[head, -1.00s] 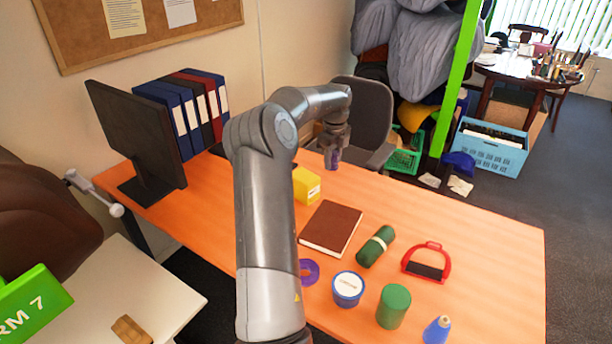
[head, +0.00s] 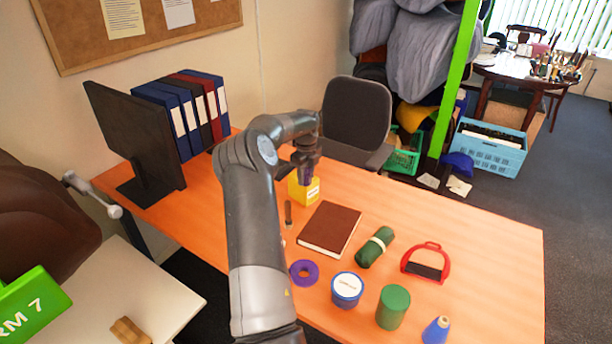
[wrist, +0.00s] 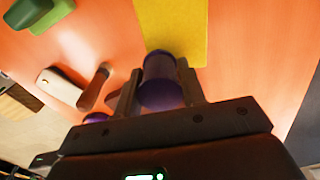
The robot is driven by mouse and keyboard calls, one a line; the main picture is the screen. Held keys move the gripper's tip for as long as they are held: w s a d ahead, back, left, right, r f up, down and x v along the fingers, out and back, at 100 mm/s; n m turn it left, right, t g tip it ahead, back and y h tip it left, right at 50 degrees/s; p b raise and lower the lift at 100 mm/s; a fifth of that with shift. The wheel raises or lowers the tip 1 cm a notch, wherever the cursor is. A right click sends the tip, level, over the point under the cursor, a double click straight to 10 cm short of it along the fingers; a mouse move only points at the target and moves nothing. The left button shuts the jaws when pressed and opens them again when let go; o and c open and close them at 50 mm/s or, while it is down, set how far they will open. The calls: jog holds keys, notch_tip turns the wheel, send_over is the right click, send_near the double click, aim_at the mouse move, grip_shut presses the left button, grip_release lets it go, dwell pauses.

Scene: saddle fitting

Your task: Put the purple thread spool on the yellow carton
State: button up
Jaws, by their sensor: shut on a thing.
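My gripper (head: 305,166) is shut on the purple thread spool (wrist: 162,82), which sits between the two fingers in the wrist view. The yellow carton (head: 304,194) stands on the desk beyond the brown book. In the head view the spool (head: 305,178) shows just under the fingers, overlapping the carton's top. In the wrist view the carton (wrist: 176,30) lies directly behind the spool's far end. I cannot tell whether spool and carton touch. The fingers hide part of the carton.
A brown book (head: 330,229), a purple ring (head: 304,272), a green roll (head: 375,247), a red stirrup (head: 426,262), a blue tin (head: 347,289) and a green cylinder (head: 392,306) lie nearer. A monitor (head: 135,140) and binders (head: 190,112) stand left.

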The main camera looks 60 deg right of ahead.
jog(key=o, duration=1)
jog(key=shift+f, duration=0.15)
